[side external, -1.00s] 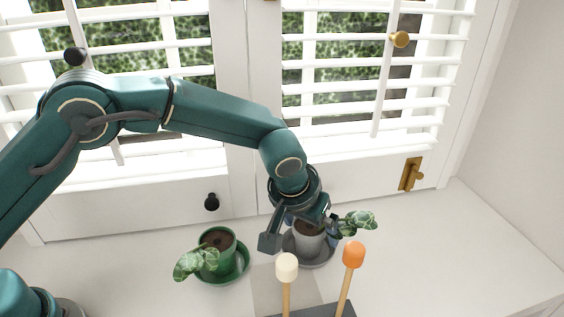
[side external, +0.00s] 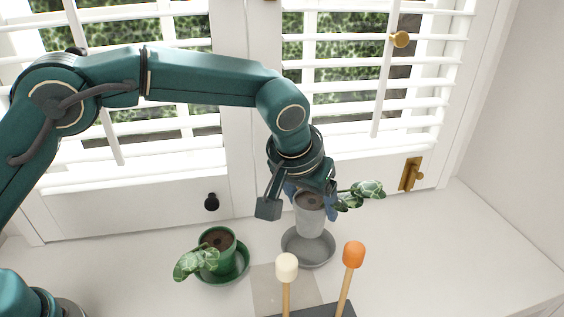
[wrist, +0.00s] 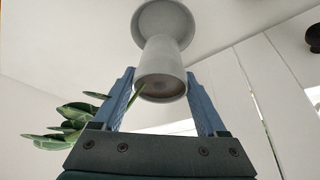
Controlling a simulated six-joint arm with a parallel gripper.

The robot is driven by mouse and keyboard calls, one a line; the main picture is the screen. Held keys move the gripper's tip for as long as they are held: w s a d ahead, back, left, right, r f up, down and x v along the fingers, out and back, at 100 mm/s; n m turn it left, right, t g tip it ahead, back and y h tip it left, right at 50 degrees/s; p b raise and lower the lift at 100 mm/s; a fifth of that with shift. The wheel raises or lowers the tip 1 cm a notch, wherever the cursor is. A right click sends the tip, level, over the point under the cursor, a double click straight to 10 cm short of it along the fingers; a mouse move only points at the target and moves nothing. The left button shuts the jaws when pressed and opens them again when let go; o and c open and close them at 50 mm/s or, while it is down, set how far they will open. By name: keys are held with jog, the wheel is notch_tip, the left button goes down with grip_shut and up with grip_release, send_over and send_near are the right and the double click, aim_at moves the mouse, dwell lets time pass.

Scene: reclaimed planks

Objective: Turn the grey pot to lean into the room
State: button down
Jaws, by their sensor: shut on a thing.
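The grey pot (side external: 310,218) is in my gripper (side external: 311,203), held above its grey saucer (side external: 308,250) on the sill. It looks roughly upright. Its leafy stem (side external: 362,192) leans out to the right in the side view, along the window. In the wrist view the pot (wrist: 162,70) is between the two blue fingers of my gripper (wrist: 160,76), with the saucer (wrist: 165,20) beyond it. The leaves (wrist: 75,122) are at the left there.
A green pot (side external: 218,240) on a green saucer stands to the left, its leaves toward the front left. Two upright sticks with a cream tip (side external: 287,267) and an orange tip (side external: 353,254) stand in front. White shutters rise behind. The sill is clear at right.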

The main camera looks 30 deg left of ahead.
aim_at(310, 224)
notch_tip(310, 224, up, 7)
jog(key=shift+r, duration=0.15)
dwell(0.5)
jog(key=shift+w+d, duration=0.1)
dwell(0.3)
jog(key=shift+w+d+f+m, duration=0.25)
jog(key=shift+w+d+m, duration=0.1)
jog(key=shift+m, duration=0.15)
jog(key=f+m, duration=0.1)
jog(key=f, duration=0.1)
jog(key=d+f+m+h, duration=0.1)
jog(key=shift+w+f, duration=0.15)
jog(key=shift+f, duration=0.25)
jog(key=shift+m+h, duration=0.4)
jog(key=shift+m, duration=0.2)
jog(key=f, duration=0.3)
jog(key=s+a+f, duration=0.1)
jog(key=shift+f, duration=0.2)
jog(key=shift+s+a+f, duration=0.1)
jog(key=shift+a+f, duration=0.3)
jog(key=shift+f, duration=1.45)
